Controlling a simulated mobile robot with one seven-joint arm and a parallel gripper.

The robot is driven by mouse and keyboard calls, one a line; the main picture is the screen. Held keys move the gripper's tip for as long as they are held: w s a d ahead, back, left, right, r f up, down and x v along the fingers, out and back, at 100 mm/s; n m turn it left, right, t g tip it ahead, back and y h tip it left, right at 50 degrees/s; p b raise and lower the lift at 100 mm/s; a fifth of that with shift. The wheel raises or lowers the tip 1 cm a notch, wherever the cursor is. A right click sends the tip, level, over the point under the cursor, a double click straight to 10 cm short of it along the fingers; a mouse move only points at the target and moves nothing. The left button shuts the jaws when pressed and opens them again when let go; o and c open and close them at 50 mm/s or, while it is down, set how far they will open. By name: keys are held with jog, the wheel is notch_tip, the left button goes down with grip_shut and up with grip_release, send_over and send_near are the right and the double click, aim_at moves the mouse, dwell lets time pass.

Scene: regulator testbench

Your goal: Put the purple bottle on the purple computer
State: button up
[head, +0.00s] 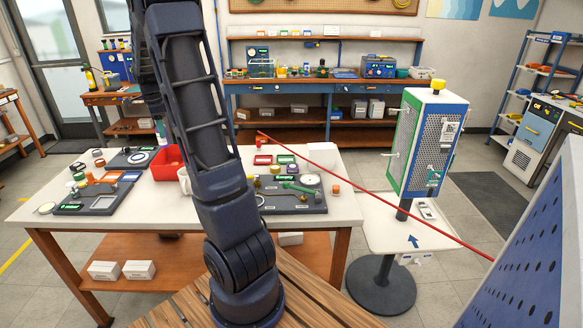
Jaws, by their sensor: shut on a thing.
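My arm (195,100) rises from the wooden deck at the bottom and crosses the left-centre of the head view, leaving the top edge. A dark part of it also hangs behind the upper link at the left. I cannot make out my gripper; it is hidden or out of frame. I see no clear purple bottle.
The table bears dark instrument boards (88,200), a red bin (168,159) and small parts. A perforated cabinet (428,145) on a stand is at the right. A thin red line (400,211) crosses toward a blue pegboard panel (540,240). A blue workbench (325,90) stands behind.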

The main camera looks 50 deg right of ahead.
jog(key=s+d+m, duration=0.3)
jog(key=d+m, duration=0.1)
jog(key=d, duration=1)
jog(key=r+m, duration=0.2)
jog(key=m, duration=0.9)
send_over(293, 166)
notch_tip(293, 166, down, 20)
jog(key=shift+r, duration=0.1)
jog(key=o, duration=1)
